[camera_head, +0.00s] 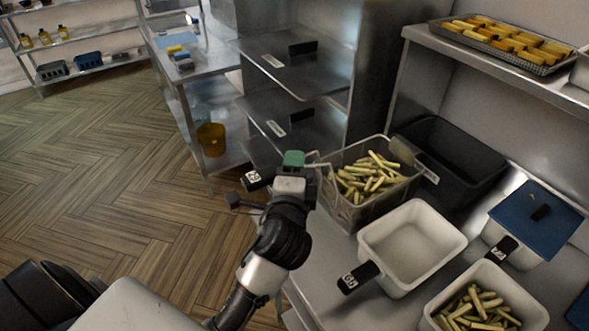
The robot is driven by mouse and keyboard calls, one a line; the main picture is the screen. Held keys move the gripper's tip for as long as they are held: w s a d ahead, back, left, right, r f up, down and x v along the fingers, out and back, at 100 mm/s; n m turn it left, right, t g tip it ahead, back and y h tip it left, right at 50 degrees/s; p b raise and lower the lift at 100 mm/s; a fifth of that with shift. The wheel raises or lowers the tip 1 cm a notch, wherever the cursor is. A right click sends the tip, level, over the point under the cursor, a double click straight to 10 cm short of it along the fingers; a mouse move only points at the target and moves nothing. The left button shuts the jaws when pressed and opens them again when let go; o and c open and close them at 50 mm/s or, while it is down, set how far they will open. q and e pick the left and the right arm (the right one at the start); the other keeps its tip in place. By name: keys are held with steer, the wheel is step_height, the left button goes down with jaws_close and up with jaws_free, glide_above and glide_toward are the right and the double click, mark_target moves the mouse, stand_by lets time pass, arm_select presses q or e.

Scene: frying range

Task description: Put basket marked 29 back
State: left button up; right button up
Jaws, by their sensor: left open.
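A basket of pale cut fries (372,180) stands on the counter right of my left gripper. A thin metal bar reaches from its left side towards a green block (293,158), which looks like a handle grip. My left gripper (288,188) is open just below the green block; I cannot tell whether they touch. A black tag with a white label (253,180) shows beside the gripper, its number too small to read. I cannot make out the number 29 on any basket. My right gripper is not in view.
A white empty bin (411,247), a bin of fries (482,307) and a blue-lidded bin (537,220) crowd the counter. A black bin (449,158) stands behind. Steel shelves (299,68) rise behind the gripper. The wooden floor (110,150) is clear.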

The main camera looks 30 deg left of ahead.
arm_select(q)
steer(key=b+v, duration=0.1)
steer(key=v, duration=1)
steer(key=shift+b, duration=0.35)
steer(key=s+a+f+n+g+h, duration=0.1)
steer(key=s+f+n+g+h, duration=0.3)
steer(key=s+f+n+g, duration=0.45)
steer(key=s+f+n+g+h, duration=0.3)
steer(key=s+f+g, duration=0.2)
steer(key=f, duration=0.7)
step_height(320, 180, down, 24)
steer(key=s+a+f+g, duration=0.2)
steer(key=s+a+f, duration=0.1)
steer(key=s+f, duration=1.3)
steer(key=shift+s+f, duration=0.3)
steer(key=shift+f, duration=0.4)
steer(key=shift+a, duration=0.1)
